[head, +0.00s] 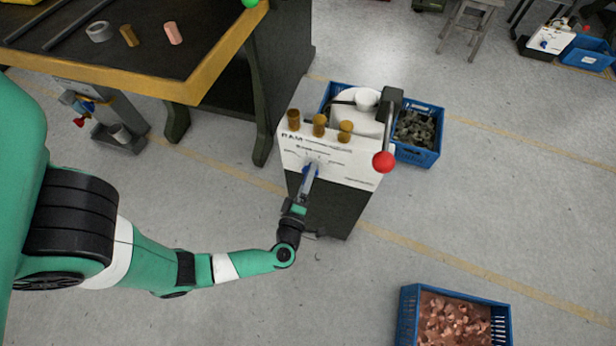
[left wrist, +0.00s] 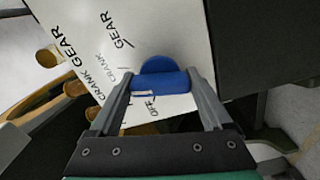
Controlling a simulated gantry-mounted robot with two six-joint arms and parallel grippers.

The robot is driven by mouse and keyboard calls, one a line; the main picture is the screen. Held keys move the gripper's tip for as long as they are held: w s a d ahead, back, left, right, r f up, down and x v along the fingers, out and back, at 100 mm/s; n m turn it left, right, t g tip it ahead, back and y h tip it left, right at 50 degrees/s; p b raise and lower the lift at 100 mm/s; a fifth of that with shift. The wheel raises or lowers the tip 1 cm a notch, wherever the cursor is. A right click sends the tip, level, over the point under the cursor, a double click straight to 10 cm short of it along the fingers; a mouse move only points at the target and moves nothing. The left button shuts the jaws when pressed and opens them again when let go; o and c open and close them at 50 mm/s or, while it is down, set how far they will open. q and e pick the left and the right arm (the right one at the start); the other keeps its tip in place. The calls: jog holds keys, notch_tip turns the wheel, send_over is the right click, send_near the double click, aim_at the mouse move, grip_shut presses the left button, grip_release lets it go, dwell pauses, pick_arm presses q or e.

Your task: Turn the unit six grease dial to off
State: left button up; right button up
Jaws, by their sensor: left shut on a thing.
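The grease unit is a dark cabinet with a white sloped panel (head: 335,163). Its blue dial (head: 306,169) sits low on the panel's left part. In the left wrist view the dial (left wrist: 160,66) shows a round back and a bar with a small white mark. My left gripper (head: 310,175) is shut on the dial's bar, one finger at each end. The panel (left wrist: 180,32) reads GEAR and CRANK on the left and OFF just below the bar. The fingers hide part of the dial in the head view. My right gripper is not in view.
Brass cylinders (head: 319,126) stand on the panel's upper edge. A lever with a red ball (head: 384,162) is at its right. A blue crate of dark parts (head: 419,154) stands behind, a blue crate of copper pieces (head: 505,312) in front. A workbench (head: 150,80) is at the left.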

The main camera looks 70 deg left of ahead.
pick_arm(q)
jog(key=n, duration=0.4)
jog(key=shift+b, duration=0.35)
jog(key=n+b, duration=0.1)
jog(key=n, duration=0.2)
jog(key=shift+n, duration=0.4)
jog(key=n+b, duration=0.1)
jog(key=n, duration=0.3)
jog(key=shift+n+b, duration=0.7)
jog(key=shift+n, duration=0.8)
jog(key=o, duration=1.1)
jog(key=shift+o, duration=0.3)
